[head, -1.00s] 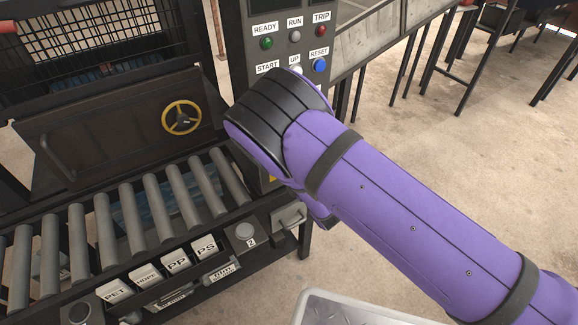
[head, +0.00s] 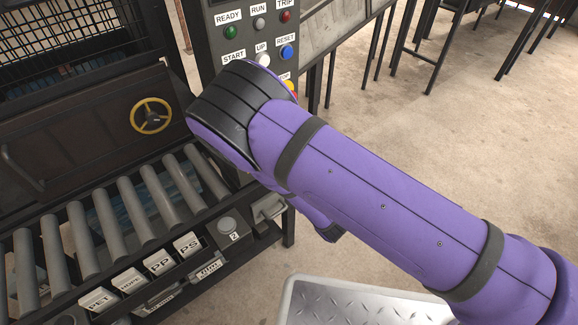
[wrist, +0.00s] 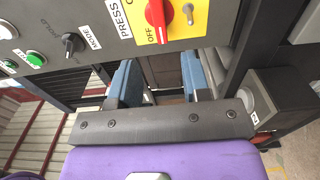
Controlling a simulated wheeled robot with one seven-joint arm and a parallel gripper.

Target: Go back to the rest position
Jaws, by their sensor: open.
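My gripper (wrist: 164,80) shows in the wrist view as two blue fingers, spread apart with nothing between them. It is near a control panel with a red rotary switch (wrist: 156,14) on a yellow plate, marked OFF, and a black MODE knob (wrist: 72,44). In the head view my purple arm reaches from the lower right toward the panel (head: 246,45). The gripper cannot be made out there; a small purple part of my arm shows below the forearm.
A roller conveyor (head: 110,215) runs along the left, with PET, HDPE, PP and PS labels below it. A yellow handwheel (head: 151,116) is on the dark machine behind. A metal tread plate (head: 350,305) is at the bottom. Open concrete floor lies right.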

